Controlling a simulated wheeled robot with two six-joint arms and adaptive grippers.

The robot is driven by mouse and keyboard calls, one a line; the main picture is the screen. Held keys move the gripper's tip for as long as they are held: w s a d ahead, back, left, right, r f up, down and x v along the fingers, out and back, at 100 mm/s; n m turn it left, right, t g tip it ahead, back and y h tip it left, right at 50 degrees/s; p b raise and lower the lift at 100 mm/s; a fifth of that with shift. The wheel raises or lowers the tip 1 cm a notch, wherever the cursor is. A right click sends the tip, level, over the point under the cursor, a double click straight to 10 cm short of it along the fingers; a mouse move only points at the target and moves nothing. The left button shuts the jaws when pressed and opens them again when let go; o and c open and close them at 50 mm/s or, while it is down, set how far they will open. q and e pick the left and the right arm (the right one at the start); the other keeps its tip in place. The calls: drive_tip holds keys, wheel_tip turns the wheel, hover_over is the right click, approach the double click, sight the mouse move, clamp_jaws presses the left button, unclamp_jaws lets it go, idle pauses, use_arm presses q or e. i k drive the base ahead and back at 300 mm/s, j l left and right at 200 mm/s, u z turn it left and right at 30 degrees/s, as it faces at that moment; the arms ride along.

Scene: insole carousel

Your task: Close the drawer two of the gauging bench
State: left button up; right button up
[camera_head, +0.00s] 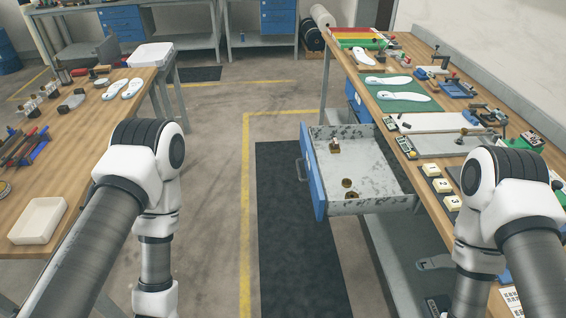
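An open drawer (372,209) with a blue front (312,174) sticks out to the left from under the bench on the right (412,165). A grey handle (300,170) sits on its front. I cannot read a number on the drawer. Both of my arms show, the left one on the left and the right one over the bench's near part. Neither gripper shows; both are beyond the bottom edge of the picture.
The right bench holds a green mat (384,104) with white insoles, gauges and small blocks. A wooden table (88,122) with tools and a white tray (38,221) stands at left. A dark floor mat (285,240) and clear floor lie between them.

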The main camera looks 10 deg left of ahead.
sight(366, 158)
drive_tip(key=i+j+z, duration=0.7)
drive_tip(key=j, duration=0.2)
